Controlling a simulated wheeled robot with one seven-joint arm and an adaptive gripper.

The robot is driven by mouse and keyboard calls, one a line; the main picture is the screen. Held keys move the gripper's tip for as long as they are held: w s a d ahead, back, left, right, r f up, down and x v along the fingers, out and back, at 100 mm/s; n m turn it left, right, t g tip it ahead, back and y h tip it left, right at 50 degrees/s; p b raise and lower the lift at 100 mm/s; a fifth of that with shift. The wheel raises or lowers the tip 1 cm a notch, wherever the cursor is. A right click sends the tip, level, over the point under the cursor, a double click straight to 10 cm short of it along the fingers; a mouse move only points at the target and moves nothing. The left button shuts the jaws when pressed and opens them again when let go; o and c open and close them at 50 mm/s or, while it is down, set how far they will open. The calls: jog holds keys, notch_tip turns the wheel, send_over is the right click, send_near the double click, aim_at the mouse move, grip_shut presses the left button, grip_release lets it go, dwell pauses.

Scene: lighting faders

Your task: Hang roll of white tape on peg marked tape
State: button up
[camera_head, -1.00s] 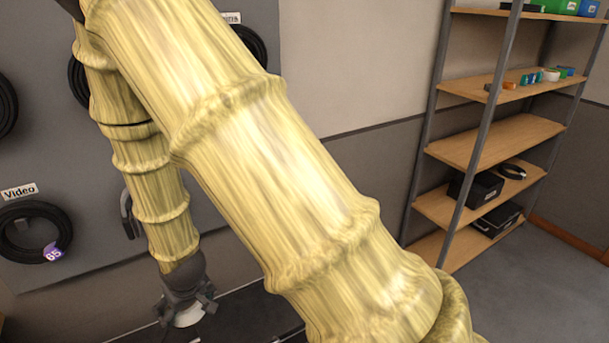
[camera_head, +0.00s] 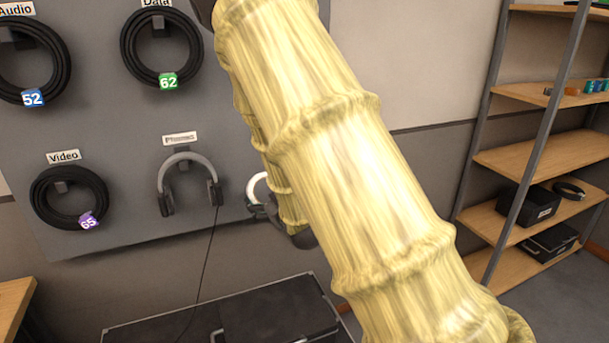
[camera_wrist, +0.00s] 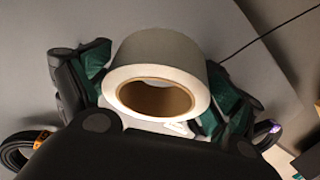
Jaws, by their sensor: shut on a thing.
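The roll of white tape (camera_wrist: 160,60) is in my gripper (camera_wrist: 160,80) in the wrist view, with dark green finger pads on both sides of it. Its brown core ring faces the camera. In the head view, part of the white roll (camera_head: 257,188) shows at the left edge of my arm, in front of the grey wall board (camera_head: 120,135). Most of my gripper is hidden behind my arm there. No peg marked tape can be made out; my arm covers the right part of the board.
Headphones (camera_head: 166,188) hang just left of the roll, their cord trailing down. Coiled cables hang on the board, including one under the Video label (camera_head: 63,157). A black case (camera_head: 250,318) is below. A metal shelf (camera_head: 540,155) stands right.

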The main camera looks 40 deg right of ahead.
jog(key=s+d+r+n+t+b, duration=0.2)
jog(key=s+d+r+t+b, duration=0.3)
jog(key=d+r, duration=0.35)
jog(key=shift+t, duration=0.5)
jog(key=shift+w+d+f+p, duration=0.15)
jog(key=shift+w+d+p, duration=0.35)
jog(key=shift+w, duration=1.7)
jog(key=shift+w+d+f+p, duration=0.2)
jog(key=shift+w+d, duration=0.45)
jog(key=shift+w, duration=1.5)
jog(key=shift+w+d+f+p, duration=0.1)
jog(key=shift+w+d+p, duration=0.4)
jog(key=shift+w, duration=1.7)
jog(key=shift+w+d+f+b, duration=0.1)
jog(key=shift+f+b, duration=0.8)
jog(key=shift+f, duration=0.1)
jog(key=o, duration=0.8)
jog(key=shift+f, duration=0.1)
